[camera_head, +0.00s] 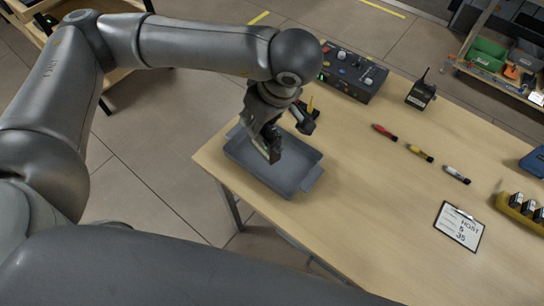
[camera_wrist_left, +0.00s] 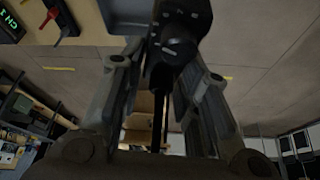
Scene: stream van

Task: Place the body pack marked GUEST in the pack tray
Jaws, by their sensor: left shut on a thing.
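My left gripper (camera_head: 289,140) hangs over the grey pack tray (camera_head: 312,180) at the near left part of the table. It is shut on a dark body pack (camera_wrist_left: 180,38), which shows between the fingers in the left wrist view with a thin dark strand along it. In the head view the pack is mostly hidden by the fingers, and I cannot read its marking. The visible tray floor looks empty. Another black body pack (camera_head: 420,95) with an antenna and a small label stands farther back; its label is too small to read. My right gripper is not in view.
A control box (camera_head: 352,75) with knobs stands behind the tray. Red, yellow and white handheld items (camera_head: 419,153) lie mid-table. A clipboard (camera_head: 459,227) lies at right, near a yellow holder (camera_head: 515,208) with dark packs. The table's left edge is close to the tray.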

